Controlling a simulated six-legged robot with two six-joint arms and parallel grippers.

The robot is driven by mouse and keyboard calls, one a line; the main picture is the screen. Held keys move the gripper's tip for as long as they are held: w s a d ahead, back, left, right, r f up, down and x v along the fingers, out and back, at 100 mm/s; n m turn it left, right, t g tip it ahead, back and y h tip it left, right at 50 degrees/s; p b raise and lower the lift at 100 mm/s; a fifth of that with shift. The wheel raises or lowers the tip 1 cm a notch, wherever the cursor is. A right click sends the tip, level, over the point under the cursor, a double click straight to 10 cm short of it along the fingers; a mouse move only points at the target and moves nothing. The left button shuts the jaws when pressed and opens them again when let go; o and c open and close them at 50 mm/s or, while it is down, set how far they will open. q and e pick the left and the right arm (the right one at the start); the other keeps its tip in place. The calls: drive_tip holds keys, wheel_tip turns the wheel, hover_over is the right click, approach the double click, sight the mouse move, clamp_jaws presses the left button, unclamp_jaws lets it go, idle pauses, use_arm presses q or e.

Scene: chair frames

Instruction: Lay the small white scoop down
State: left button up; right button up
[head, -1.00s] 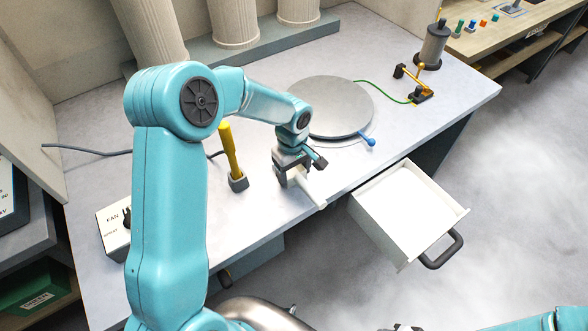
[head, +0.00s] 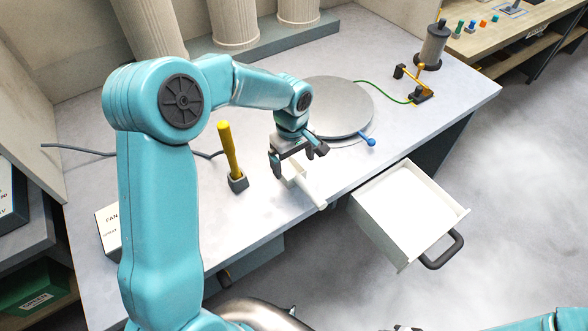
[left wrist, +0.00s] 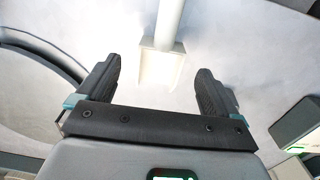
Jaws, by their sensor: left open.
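The small white scoop (head: 311,191) lies on the grey bench top near its front edge, its handle pointing toward that edge. Its square bowl is partly hidden under my left gripper (head: 298,158). The gripper is open and empty, just above the bowl and apart from it. In the left wrist view the scoop (left wrist: 162,63) lies beyond the two spread fingers (left wrist: 157,76), with its handle pointing away. My right gripper does not show; only part of my right arm is at the lower right.
A yellow-handled tool (head: 229,150) stands in a dark holder left of the scoop. A round grey plate (head: 335,105) with a blue knob (head: 371,142) is behind it. An open, empty white drawer (head: 408,208) juts out at the front right. Bare bench lies around the scoop.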

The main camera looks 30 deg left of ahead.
use_arm(q)
wheel_tip(320, 180, up, 8)
drive_tip(key=shift+f, duration=0.25)
drive_tip(key=shift+s+f, duration=0.1)
drive_tip(key=shift+s, duration=0.15)
